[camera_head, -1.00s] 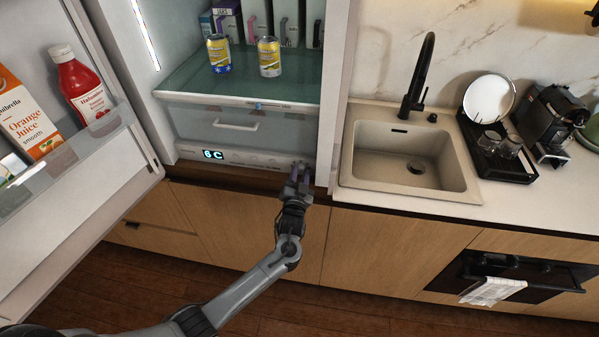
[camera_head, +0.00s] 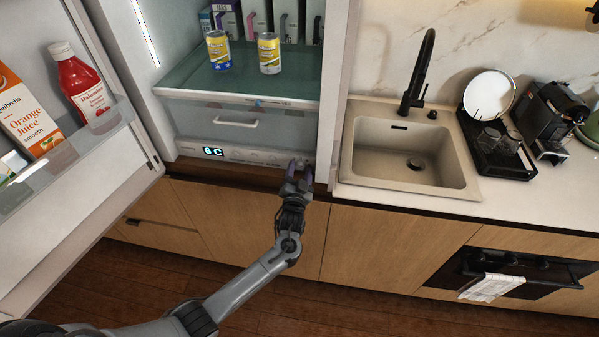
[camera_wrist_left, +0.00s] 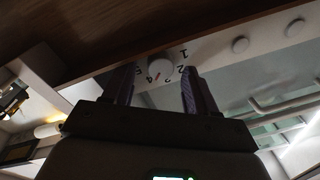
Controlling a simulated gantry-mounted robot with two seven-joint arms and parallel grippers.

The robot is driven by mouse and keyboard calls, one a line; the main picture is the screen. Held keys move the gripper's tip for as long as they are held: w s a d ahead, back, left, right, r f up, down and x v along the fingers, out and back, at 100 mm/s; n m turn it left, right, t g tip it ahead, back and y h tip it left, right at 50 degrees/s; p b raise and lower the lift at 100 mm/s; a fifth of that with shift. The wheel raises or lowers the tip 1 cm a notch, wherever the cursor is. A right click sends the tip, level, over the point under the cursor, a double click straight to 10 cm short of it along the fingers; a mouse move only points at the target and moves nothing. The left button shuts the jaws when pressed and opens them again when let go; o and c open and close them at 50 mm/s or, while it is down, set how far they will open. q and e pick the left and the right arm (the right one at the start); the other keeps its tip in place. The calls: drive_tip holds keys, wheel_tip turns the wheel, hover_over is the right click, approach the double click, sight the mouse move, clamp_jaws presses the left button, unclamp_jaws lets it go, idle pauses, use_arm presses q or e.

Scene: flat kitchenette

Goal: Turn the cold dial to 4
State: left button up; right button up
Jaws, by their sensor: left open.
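The cold dial (camera_wrist_left: 161,69) is a round white knob on the fridge's control panel, ringed by dark numbers, with 1 and 2 legible. A small red mark shows near its lower left edge in the left wrist view; the exact setting is too small to read. My left gripper (camera_head: 299,171) is open in front of the panel's right end. In the wrist view its purple fingers (camera_wrist_left: 160,84) stand on either side of the dial; I cannot tell whether they touch it. The panel display (camera_head: 213,152) reads 6 C. My right gripper is not in view.
The fridge door (camera_head: 75,190) stands open at left, holding a juice carton and a red bottle (camera_head: 87,88). Two yellow cans (camera_head: 218,50) stand on the glass shelf above a drawer (camera_head: 235,123). The sink (camera_head: 408,160) is right of the fridge. Further knobs (camera_wrist_left: 240,44) line the panel.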

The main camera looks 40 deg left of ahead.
use_arm(q)
drive_tip(key=v, duration=1)
drive_tip(key=shift+s+d+p, duration=0.2)
drive_tip(key=shift+s+p, duration=0.15)
drive_tip(key=shift+p, duration=0.05)
